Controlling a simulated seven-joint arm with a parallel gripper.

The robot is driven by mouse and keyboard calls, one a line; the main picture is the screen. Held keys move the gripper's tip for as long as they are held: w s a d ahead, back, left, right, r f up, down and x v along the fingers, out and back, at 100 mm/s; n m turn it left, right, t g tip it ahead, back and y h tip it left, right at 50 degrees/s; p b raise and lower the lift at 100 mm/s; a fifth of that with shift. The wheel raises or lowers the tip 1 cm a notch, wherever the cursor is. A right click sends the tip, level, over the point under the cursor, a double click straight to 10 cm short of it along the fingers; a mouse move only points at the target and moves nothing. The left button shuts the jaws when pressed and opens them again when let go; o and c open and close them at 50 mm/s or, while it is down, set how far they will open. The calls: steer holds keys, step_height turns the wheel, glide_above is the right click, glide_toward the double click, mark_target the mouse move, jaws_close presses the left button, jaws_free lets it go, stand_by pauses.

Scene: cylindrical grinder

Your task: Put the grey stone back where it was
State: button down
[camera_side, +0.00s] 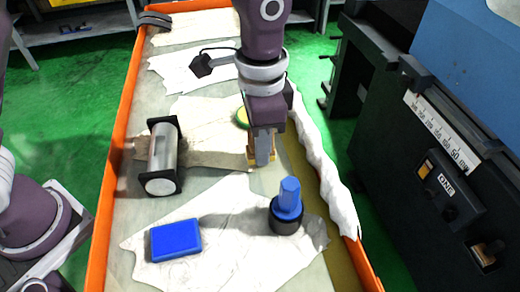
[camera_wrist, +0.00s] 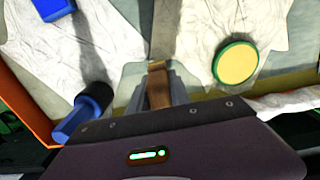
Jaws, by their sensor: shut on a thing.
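The grey stone (camera_side: 263,150) is an upright grey bar held between the tan fingers of my gripper (camera_side: 262,155), above the middle of the bench. In the wrist view the stone (camera_wrist: 178,86) shows on both sides of the near finger of my gripper (camera_wrist: 157,86), which hides its middle. The stone's lower end is close to the bench top. I cannot tell whether it touches.
A green-rimmed yellow disc (camera_side: 241,117) lies just behind my gripper. A blue-topped black cylinder (camera_side: 287,207) and a blue block (camera_side: 175,239) are in front. A clear roller with black ends (camera_side: 162,158) lies left. Orange edges (camera_side: 110,180) border the bench; a machine (camera_side: 430,150) stands right.

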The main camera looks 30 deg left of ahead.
steer(key=shift+f, duration=0.95)
steer(key=c, duration=1.2)
jaws_free()
steer(key=shift+f, duration=0.1)
step_height(320, 180, up, 11)
steer(key=shift+w+r, duration=0.1)
steer(key=shift+r, duration=0.55)
steer(key=shift+r, duration=0.1)
